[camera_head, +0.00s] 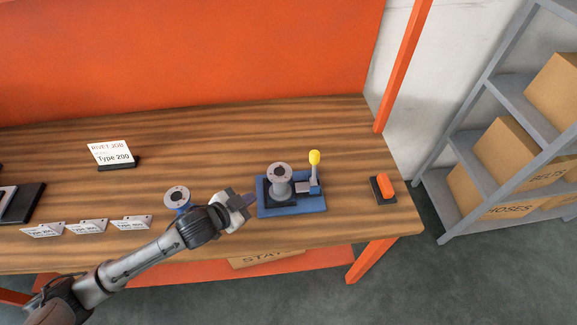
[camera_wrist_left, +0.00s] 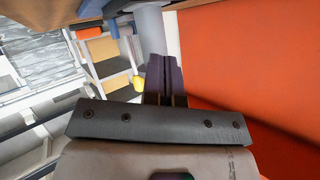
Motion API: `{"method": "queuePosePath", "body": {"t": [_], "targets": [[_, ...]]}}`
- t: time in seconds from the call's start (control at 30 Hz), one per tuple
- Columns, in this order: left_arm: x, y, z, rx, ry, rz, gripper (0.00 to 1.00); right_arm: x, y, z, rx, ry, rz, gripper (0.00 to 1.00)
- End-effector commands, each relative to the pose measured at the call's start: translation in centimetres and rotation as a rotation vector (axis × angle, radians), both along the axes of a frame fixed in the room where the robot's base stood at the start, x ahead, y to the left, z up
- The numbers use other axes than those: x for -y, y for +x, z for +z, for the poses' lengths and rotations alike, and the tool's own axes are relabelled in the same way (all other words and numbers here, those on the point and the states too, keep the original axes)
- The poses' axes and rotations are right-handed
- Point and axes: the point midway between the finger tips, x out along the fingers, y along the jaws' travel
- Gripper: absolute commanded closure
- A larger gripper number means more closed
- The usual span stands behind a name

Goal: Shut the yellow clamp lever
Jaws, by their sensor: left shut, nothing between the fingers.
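The clamp lever has a yellow knob (camera_head: 314,157) and stands upright at the right side of a blue fixture base (camera_head: 292,208) on the bench. A grey flanged spool (camera_head: 280,180) stands on the base, left of the lever. My left gripper (camera_head: 250,198) is shut and empty, just left of the base and apart from the lever. In the left wrist view the dark shut fingers (camera_wrist_left: 165,82) point toward a grey cylinder (camera_wrist_left: 151,30), and the yellow knob (camera_wrist_left: 138,83) shows beside them. My right gripper is not in view.
A blue-based spool (camera_head: 178,197) stands behind my left wrist. An orange button on a dark block (camera_head: 384,187) sits right of the fixture. Small cards (camera_head: 88,227) line the front left, and a sign (camera_head: 112,155) stands behind. The bench behind the fixture is clear.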

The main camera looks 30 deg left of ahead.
Motion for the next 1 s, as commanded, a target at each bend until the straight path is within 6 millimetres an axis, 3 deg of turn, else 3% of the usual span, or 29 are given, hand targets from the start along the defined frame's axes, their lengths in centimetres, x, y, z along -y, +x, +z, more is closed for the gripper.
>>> {"method": "queuePosePath", "body": {"t": [0.2, 0.5, 1.0], "targets": [[2.2, 0.8, 2.5, 0.159, -0.260, -0.096, 1.00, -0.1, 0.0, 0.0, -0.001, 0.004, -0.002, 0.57], [4.0, 0.2, 6.1, 0.297, -0.486, -0.194, 1.00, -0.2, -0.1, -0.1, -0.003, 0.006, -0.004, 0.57], [4.1, 0.1, 6.6, 0.301, -0.545, -0.201, 1.00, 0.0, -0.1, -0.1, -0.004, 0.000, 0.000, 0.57]]}}
